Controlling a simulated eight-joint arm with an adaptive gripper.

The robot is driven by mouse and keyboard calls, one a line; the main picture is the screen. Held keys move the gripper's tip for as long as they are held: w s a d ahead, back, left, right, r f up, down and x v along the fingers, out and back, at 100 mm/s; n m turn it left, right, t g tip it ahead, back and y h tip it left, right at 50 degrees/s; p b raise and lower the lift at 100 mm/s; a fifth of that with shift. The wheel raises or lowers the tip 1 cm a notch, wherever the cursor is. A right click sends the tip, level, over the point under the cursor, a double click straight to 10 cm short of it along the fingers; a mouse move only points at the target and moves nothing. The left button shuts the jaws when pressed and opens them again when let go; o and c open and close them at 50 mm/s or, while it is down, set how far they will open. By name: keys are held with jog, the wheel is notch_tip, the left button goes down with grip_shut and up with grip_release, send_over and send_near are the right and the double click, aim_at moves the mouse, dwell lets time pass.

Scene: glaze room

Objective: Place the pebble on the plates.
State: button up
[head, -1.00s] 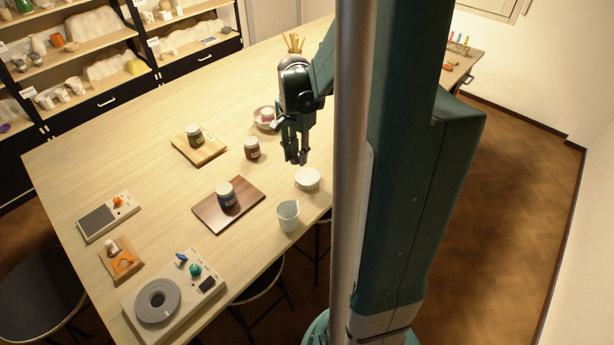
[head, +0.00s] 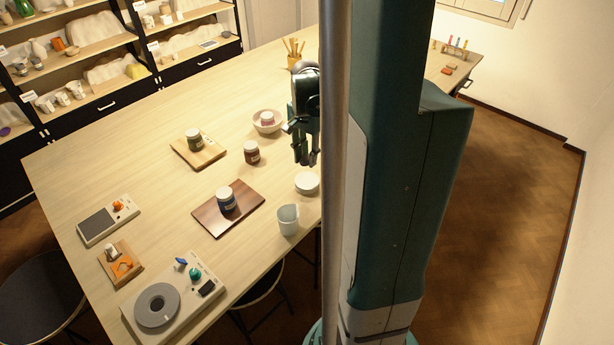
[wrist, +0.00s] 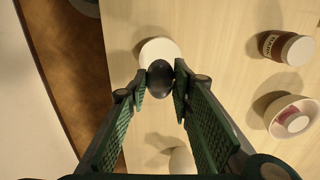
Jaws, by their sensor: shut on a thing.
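The pebble (wrist: 160,77) is dark, smooth and rounded, and sits between my fingertips in the wrist view. My gripper (head: 307,162) is shut on it, fingers pointing down. The pebble cannot be made out in the head view. The plates (head: 307,185) are a small round white stack near the table's right edge, just in front of and below my gripper. In the wrist view the plates (wrist: 158,47) appear beyond the pebble, which overlaps their lower edge. The pebble is held above the table, apart from the plates as far as I can tell.
A red-brown jar (head: 251,153) and a bowl (head: 267,127) holding a pink jar stand to the left. A dark board (head: 205,218) bears another jar. A cup of tools (head: 294,57) stands behind.

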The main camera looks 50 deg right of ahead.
aim_at(307, 157)
jog(key=shift+f, duration=2.3)
jog(key=shift+f, duration=2.05)
jog(key=shift+f+b, duration=0.2)
jog(key=shift+b, duration=0.15)
jog(key=o, duration=0.9)
jog(key=shift+r+p, duration=0.25)
jog(key=shift+p, duration=0.05)
jog(key=shift+r, duration=5.95)
